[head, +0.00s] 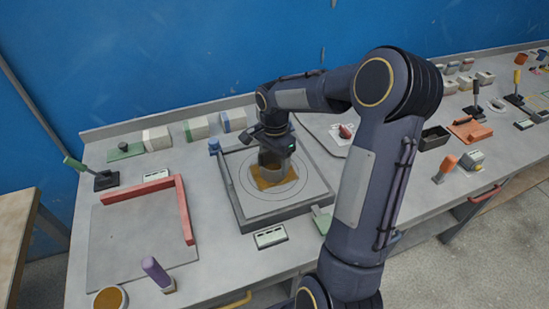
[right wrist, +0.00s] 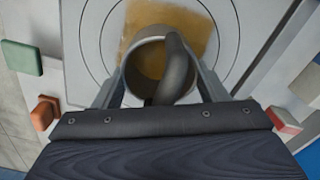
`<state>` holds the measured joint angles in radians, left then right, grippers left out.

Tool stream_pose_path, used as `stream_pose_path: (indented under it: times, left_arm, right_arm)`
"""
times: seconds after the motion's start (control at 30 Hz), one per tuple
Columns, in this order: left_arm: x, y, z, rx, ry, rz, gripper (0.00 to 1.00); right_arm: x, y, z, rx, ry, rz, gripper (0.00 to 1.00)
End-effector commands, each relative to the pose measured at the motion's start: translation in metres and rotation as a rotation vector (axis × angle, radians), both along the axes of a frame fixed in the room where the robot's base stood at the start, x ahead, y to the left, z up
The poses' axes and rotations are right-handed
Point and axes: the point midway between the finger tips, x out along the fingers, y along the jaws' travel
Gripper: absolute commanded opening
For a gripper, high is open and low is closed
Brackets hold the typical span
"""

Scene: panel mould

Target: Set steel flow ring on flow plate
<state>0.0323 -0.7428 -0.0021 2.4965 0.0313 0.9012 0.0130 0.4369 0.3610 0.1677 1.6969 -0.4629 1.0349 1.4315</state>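The steel flow ring (head: 273,163), a grey open cylinder, is over the middle of the flow plate (head: 303,195), a pale square plate with ring lines and a brown patch (head: 262,184). In the right wrist view the ring (right wrist: 133,75) shows from above, with a thick curved handle across its right side. Brown shows through its opening. My right gripper (right wrist: 160,72) has a finger against each side of the ring and looks shut on it. I cannot tell whether the ring's lower edge touches the plate. My left gripper is not in view.
A red L-shaped bar (head: 184,208) lies on a grey sheet at the left. A purple-handled tool (head: 155,272) and a round brown-topped pot (head: 109,298) stand near the front. Several small blocks (head: 196,128) line the back. A black tray (head: 434,138) stands to the right of my arm.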

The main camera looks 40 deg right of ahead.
Motion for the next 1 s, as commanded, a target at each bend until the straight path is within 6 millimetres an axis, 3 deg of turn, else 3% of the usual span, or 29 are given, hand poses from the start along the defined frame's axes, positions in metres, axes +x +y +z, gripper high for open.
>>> stream_pose_path:
  times: [0.03, 0.13, 0.53, 1.0]
  left_arm:
    - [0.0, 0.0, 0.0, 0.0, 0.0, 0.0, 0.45]
    - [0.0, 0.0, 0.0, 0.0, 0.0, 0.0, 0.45]
    - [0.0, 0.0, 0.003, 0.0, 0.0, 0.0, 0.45]
    - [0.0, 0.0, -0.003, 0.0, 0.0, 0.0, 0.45]
  right_arm:
    - [0.0, 0.0, 0.0, 0.0, 0.0, 0.0, 0.73]
    - [0.0, 0.0, 0.0, 0.0, 0.0, 0.0, 0.86]
    - [0.0, 0.0, 0.008, -0.001, -0.001, 0.0, 0.87]
    - [0.001, 0.0, 0.1, -0.001, -0.004, 0.001, 0.87]
